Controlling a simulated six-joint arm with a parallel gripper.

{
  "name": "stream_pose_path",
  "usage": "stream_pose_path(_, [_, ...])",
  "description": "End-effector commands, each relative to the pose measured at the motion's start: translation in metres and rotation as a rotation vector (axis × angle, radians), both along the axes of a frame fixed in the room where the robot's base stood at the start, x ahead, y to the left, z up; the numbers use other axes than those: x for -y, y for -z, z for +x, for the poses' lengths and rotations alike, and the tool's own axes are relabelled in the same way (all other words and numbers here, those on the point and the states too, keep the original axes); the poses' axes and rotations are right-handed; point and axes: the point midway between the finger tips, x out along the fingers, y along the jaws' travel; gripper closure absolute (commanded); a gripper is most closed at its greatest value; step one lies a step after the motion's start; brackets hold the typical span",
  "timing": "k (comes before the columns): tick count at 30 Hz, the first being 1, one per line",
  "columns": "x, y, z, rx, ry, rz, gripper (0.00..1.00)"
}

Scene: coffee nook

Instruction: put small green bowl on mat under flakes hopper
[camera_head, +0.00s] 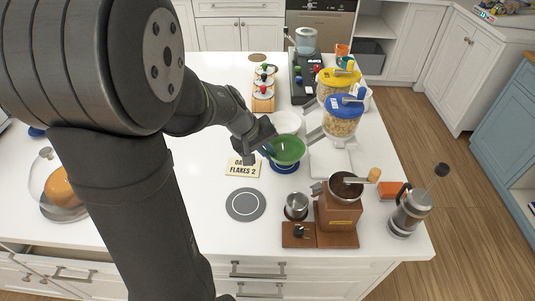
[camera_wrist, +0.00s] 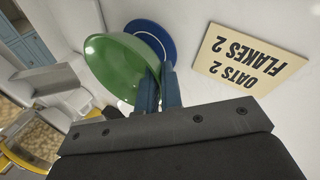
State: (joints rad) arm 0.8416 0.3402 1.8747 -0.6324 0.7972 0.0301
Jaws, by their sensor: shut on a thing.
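My gripper (camera_head: 264,149) is shut on the rim of the small green bowl (camera_head: 290,150). The bowl (camera_wrist: 112,68) is at the left of the fingers (camera_wrist: 170,88) in the wrist view. A round blue mat (camera_head: 284,169) lies below the bowl, which hides much of it; the mat (camera_wrist: 160,38) also shows beyond the bowl in the wrist view. I cannot tell whether the bowl touches the mat. A hopper with a blue lid (camera_head: 343,117) stands right of the bowl, its spout reaching toward it. A yellow-lidded hopper (camera_head: 335,84) stands behind. I cannot read which holds flakes.
A card reading "OATS 2 FLAKES 2" (camera_head: 243,168) lies left of the mat. A white bowl (camera_head: 286,122) is just behind the green one. A grinder (camera_head: 338,212), a French press (camera_head: 410,212) and a grey disc (camera_head: 245,205) are nearer the front.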

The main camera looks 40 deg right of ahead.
Motion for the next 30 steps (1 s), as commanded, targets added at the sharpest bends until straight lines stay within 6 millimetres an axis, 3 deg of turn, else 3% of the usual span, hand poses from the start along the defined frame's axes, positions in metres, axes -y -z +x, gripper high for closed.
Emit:
stream_pose_path(3, [0.000,0.014,0.000,-0.001,0.000,0.001,1.00])
stream_pose_path(14, [0.000,0.018,0.000,0.000,0.000,0.000,1.00])
stream_pose_path(15, [0.000,0.017,0.000,0.001,0.001,0.001,0.86])
stream_pose_path(18, [0.000,0.017,0.000,0.001,0.001,0.001,0.72])
stream_pose_path(30, [-0.003,0.007,0.002,0.003,-0.001,-0.001,0.72])
